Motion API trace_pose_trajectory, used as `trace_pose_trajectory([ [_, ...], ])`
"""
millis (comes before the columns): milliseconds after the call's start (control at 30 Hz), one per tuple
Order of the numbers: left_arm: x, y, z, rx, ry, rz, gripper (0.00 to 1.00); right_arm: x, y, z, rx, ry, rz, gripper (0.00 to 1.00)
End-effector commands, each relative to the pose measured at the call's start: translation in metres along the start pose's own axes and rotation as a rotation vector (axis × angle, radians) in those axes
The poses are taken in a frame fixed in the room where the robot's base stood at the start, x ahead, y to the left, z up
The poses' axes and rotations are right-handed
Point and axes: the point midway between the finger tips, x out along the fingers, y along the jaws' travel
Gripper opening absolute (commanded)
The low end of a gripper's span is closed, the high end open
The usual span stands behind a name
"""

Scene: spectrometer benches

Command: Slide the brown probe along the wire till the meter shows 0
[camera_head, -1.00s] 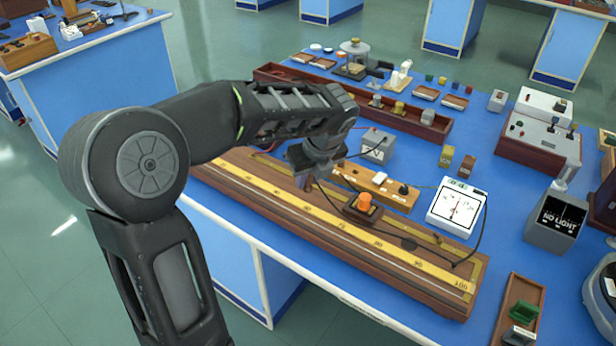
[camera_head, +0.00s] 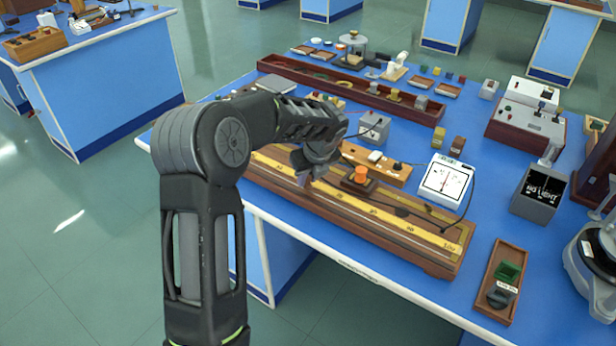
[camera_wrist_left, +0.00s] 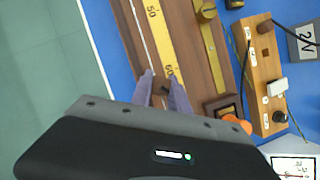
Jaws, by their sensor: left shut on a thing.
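My left gripper (camera_head: 304,180) is over the long wooden wire board (camera_head: 425,258), left of the orange-knobbed block. In the left wrist view its pale fingers (camera_wrist_left: 161,92) are shut on the small brown probe (camera_wrist_left: 160,88), close to the 60 mark of the yellow scale (camera_wrist_left: 162,40). The thin wire (camera_wrist_left: 138,30) runs along the scale; whether the probe touches it I cannot tell. The white meter (camera_head: 445,182) stands behind the board's right part. Its red needle looks near upright, but the exact reading is too small to tell. My right gripper is not in view.
An orange-knobbed block (camera_head: 360,178) sits on the board right of my gripper. A wooden key strip (camera_head: 392,170) and grey supply box (camera_head: 374,127) stand behind. Dark leads cross near the meter. A small brown tray (camera_head: 486,305) lies at front right.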

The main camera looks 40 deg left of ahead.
Motion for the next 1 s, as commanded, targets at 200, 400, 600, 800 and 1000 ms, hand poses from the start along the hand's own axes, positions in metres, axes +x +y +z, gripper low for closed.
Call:
trace_pose_trajectory([
  [200, 0.002, 0.0, -0.001, 0.0, 0.0, -0.001, 0.0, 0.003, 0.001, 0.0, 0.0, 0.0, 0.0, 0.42],
  [400, 0.008, 0.0, -0.003, 0.0, 0.0, -0.001, 0.0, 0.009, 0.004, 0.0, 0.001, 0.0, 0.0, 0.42],
  [600, 0.009, -0.002, -0.006, 0.001, 0.0, -0.001, 0.0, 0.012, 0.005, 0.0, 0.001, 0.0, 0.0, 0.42],
  [800, 0.007, -0.004, -0.011, 0.001, 0.0, -0.001, 0.0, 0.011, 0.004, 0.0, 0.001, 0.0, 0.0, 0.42],
  [1000, 0.006, -0.005, -0.013, 0.0, -0.001, -0.001, 0.0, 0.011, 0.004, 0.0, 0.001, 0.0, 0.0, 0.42],
])
